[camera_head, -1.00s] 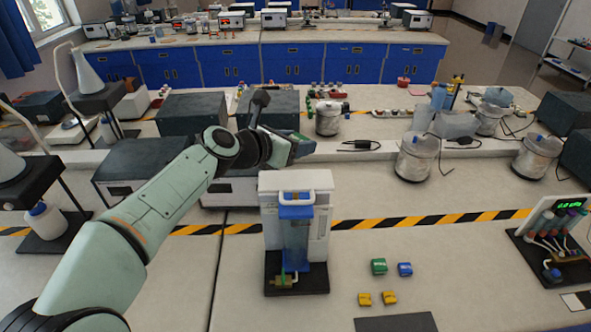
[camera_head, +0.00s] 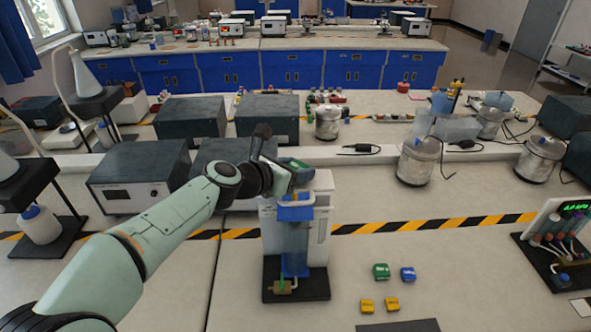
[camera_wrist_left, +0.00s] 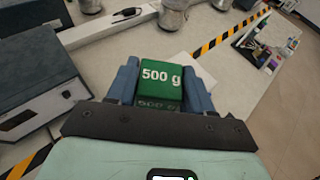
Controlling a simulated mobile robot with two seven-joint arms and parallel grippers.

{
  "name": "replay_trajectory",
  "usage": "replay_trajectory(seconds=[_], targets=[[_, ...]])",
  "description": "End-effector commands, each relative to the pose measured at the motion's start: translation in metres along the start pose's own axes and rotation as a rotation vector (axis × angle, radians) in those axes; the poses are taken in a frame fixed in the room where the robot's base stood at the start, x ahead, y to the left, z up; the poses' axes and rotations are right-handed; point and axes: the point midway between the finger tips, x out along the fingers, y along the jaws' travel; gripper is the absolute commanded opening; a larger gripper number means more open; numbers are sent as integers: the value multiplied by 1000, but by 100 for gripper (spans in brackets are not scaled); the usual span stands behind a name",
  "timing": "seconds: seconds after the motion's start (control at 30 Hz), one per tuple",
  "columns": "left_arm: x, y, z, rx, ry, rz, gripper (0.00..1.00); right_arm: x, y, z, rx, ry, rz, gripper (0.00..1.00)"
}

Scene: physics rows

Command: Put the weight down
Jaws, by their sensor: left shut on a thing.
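My left gripper (camera_head: 291,172) is shut on a green weight marked 500 g. In the left wrist view, the weight (camera_wrist_left: 161,79) sits between the two blue-grey fingers (camera_wrist_left: 160,72). In the head view, the gripper is at the top of a white apparatus (camera_head: 318,240) with a blue clear cylinder (camera_head: 296,240) and a blue top piece (camera_head: 296,198). Whether the weight touches the top piece cannot be told. My right gripper is not in view.
Small green (camera_head: 381,271), blue (camera_head: 408,274) and yellow (camera_head: 367,306) blocks lie on the bench right of the apparatus. A tubed device (camera_head: 562,240) stands at the far right. Dark boxes (camera_head: 140,175) stand behind my arm. The bench between is mostly clear.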

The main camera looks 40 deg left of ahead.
Motion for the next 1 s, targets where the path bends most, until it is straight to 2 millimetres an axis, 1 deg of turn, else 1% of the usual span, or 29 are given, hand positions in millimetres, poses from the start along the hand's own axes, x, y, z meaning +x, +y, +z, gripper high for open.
replay_trajectory(seconds=[0.03, 0.07, 0.1, 0.13, 0.37, 0.47, 0.53, 0.67, 0.8, 1.0], targets=[[0, 0, -2, 0, -2, 1, 0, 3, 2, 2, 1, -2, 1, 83], [1, 0, -2, 0, 1, 0, 61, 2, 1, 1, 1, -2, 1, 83], [1, 0, -2, 0, 1, 0, 74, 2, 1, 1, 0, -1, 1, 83], [0, 0, -2, 0, 1, 0, 77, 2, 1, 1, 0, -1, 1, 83], [0, 0, -2, 0, 1, 0, 77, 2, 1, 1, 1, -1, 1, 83], [-1, 0, 2, 0, 0, 1, 77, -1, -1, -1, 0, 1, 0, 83], [-7, 1, 2, 1, 0, 2, 77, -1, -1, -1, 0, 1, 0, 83], [-30, 0, 2, 3, -2, 3, 77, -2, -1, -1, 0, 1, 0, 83], [-61, 1, 2, 2, -2, 4, 77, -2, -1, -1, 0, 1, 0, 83], [-100, 0, 1, 1, -1, 3, 77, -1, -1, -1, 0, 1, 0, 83]])
